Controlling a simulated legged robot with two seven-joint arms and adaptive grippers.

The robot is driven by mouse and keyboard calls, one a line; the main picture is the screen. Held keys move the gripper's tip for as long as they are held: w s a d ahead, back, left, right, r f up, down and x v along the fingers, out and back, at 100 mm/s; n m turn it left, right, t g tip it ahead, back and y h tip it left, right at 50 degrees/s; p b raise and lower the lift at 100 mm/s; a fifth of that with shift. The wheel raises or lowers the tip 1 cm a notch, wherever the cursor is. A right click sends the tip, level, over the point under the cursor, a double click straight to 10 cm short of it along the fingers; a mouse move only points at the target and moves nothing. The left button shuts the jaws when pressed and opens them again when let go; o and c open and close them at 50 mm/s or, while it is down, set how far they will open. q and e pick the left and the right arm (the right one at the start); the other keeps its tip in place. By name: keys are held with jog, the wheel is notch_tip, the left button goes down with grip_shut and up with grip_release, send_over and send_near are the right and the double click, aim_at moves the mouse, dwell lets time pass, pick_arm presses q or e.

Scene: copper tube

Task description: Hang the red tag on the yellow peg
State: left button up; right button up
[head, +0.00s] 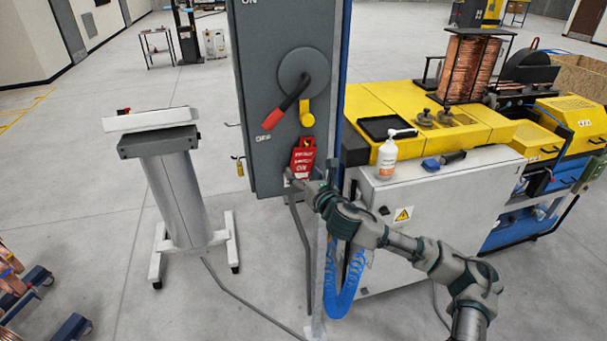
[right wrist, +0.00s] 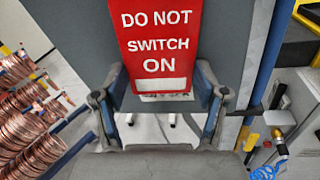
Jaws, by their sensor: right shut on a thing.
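The red tag (head: 302,159) with white lettering is upright in front of the grey switch cabinet's lower front. My right gripper (head: 297,178) is shut on its lower end. In the right wrist view the tag (right wrist: 158,38) reads "DO NOT SWITCH ON", and its lower part sits between the fingers of the gripper (right wrist: 161,88). The yellow peg (head: 307,112) shows on the cabinet front, above the tag and just right of the red handle end. The tag is below the peg and appears apart from it. The tag's top is cut off in the wrist view. My left gripper is out of view.
The cabinet (head: 262,70) carries a rotary switch with a red-ended handle (head: 287,114). A blue post (head: 341,85) runs along its right edge. A yellow machine bench (head: 440,130) with a white bottle (head: 387,157) stands right. A grey pedestal (head: 175,190) stands left.

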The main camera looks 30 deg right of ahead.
jog(key=o, duration=1.5)
jog(key=shift+w, duration=0.15)
jog(key=shift+c, duration=0.2)
